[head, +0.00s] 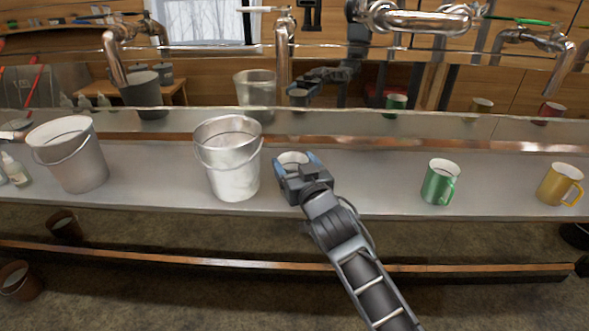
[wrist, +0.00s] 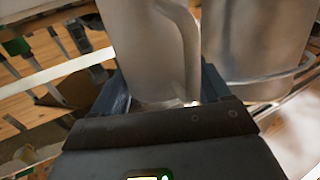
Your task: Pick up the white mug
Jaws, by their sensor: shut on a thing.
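My gripper (head: 296,168) is over the metal counter, between the silver bucket and the green mug. It is shut on the white mug (head: 291,159), whose rim and inside show between the fingers in the head view. In the wrist view the mug (wrist: 155,50) fills the space between the fingers, with its handle along the right side. The gripper (wrist: 172,98) hides much of the mug's body in the head view. I cannot tell whether the mug's base touches the counter.
A silver bucket (head: 229,160) stands close to the left of my gripper. A second bucket (head: 70,155) and small bottles (head: 14,168) are further left. A green mug (head: 440,182) and a yellow mug (head: 560,184) stand to the right. The counter (head: 380,185) between gripper and green mug is clear.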

